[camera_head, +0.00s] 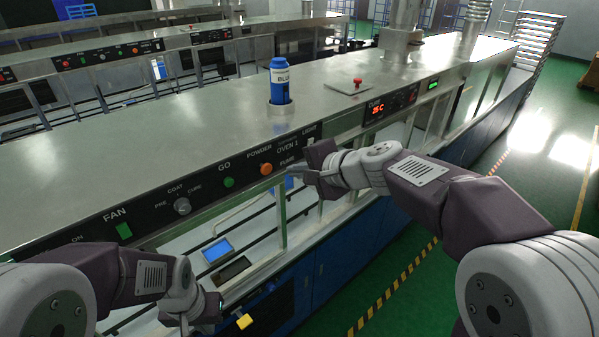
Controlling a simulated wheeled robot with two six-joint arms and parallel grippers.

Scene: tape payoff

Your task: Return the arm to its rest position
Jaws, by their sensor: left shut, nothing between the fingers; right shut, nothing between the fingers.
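My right arm reaches in from the right across the front of the machine. Its gripper (293,172) is shut and empty, close in front of the control panel, just right of the orange knob (266,169). I cannot tell whether it touches the panel. My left arm comes in at the lower left, below the panel. Its gripper (184,324) is shut and empty near the bottom edge, pointing downward and partly cut off by the frame.
The steel machine top (150,135) carries a blue bottle (280,82) and a red stop button (357,82). The panel has a green button (228,183) and a grey knob (182,206). A blue tray (217,250) lies inside below.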

